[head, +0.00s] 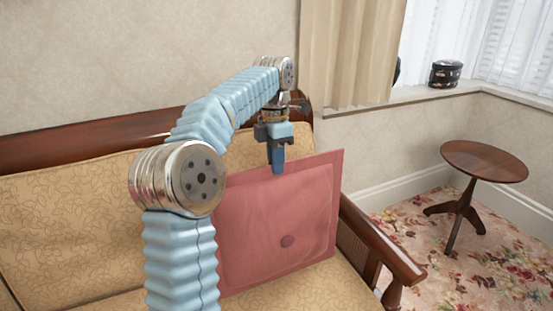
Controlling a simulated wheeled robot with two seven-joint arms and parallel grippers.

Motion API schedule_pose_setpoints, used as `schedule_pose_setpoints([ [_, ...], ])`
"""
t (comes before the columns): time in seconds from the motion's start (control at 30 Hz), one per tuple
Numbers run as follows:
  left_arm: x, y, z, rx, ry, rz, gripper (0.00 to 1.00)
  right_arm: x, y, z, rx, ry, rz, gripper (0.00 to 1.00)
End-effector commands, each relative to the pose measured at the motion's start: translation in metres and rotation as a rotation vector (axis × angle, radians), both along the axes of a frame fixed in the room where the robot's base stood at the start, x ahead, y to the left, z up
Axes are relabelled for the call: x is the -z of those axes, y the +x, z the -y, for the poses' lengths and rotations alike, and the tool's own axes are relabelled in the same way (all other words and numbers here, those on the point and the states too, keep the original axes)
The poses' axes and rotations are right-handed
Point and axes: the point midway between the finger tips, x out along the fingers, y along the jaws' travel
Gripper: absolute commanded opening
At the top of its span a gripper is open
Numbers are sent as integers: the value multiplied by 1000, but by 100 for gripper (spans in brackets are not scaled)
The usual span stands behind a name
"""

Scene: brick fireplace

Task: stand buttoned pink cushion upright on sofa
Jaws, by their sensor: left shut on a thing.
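The pink cushion (270,225) has a single darker button low on its face. It stands close to upright and slightly tilted on the seat of the sofa (70,215), near the sofa's right end, in front of the patterned back cushions. My left gripper (278,168) comes from above and is shut on the cushion's top edge. My left arm covers the cushion's left edge, and whether the lower edge presses on the seat is hard to tell. My right gripper is not in view.
The sofa's wooden armrest (385,240) is just right of the cushion. A round wooden side table (484,161) stands on the floral carpet farther right. A dark round box (445,73) sits on the window sill. A beige curtain (350,50) hangs behind.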

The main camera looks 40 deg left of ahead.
Motion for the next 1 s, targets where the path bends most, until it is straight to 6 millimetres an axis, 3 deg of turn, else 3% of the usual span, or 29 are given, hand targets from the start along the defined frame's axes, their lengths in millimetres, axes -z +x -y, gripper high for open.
schedule_pose_setpoints([
  [0.03,-6,2,-4,-3,-9,-5,0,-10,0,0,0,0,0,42],
  [0.27,-3,10,-20,-3,-46,-24,0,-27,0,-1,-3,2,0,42],
  [0.6,6,27,-50,-5,-120,-63,0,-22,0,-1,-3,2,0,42],
  [1.0,7,29,-56,-1,-137,-72,0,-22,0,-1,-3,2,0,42],
])
